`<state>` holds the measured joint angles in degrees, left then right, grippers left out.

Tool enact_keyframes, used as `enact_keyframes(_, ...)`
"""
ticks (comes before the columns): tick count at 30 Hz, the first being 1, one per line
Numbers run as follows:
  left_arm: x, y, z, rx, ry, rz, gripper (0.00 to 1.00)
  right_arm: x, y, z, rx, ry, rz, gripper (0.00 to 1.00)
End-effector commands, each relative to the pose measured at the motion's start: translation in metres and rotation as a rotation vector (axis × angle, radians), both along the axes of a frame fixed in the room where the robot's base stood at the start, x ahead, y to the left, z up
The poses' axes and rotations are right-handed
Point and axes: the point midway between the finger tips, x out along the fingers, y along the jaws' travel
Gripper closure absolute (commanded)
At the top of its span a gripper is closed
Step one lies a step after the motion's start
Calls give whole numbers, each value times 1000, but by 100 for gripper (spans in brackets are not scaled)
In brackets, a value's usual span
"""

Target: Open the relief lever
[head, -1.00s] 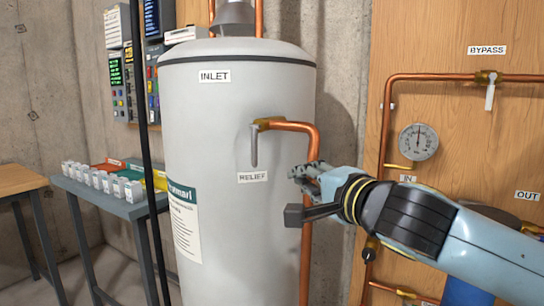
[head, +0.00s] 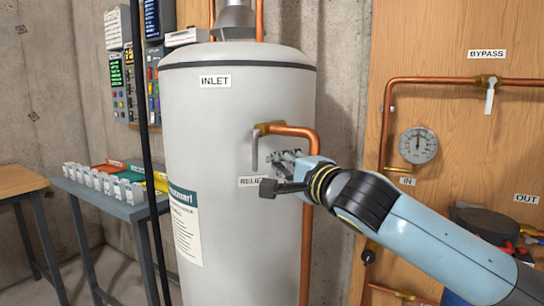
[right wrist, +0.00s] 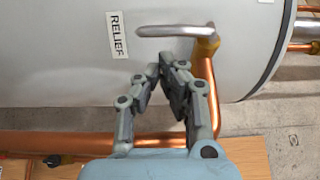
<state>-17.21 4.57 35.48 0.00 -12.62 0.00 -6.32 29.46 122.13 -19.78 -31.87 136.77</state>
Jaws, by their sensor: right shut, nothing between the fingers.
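The relief lever (head: 255,150) is a grey metal handle hanging down from a brass valve (head: 266,129) on the front of the white tank (head: 240,95). A RELIEF label (head: 248,182) sits below it. My right gripper (head: 280,158) is shut and empty, just right of the lever and a little apart from it in the head view. In the right wrist view the lever (right wrist: 165,31) lies sideways beyond the fingertips (right wrist: 172,62), with a small gap visible. The copper relief pipe (right wrist: 204,75) runs beside the fingers. My left gripper is not seen.
The copper pipe (head: 308,235) runs down the tank's right side, close to my right arm. A wooden panel (head: 455,110) with a gauge (head: 418,145) and the bypass valve (head: 490,82) stands at right. A grey table (head: 125,205) with small boxes is at left.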

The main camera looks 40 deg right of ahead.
Motion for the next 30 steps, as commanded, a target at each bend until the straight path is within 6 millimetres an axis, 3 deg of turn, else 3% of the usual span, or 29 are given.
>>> enact_keyframes(3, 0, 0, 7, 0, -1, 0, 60, 19, -3, 2, 3, -1, -1, 100)
enact_keyframes(9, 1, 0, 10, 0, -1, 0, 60, 35, -5, 1, 0, 0, 0, 100)
enact_keyframes(30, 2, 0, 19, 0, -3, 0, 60, 35, -2, 0, 47, 22, 0, 100)
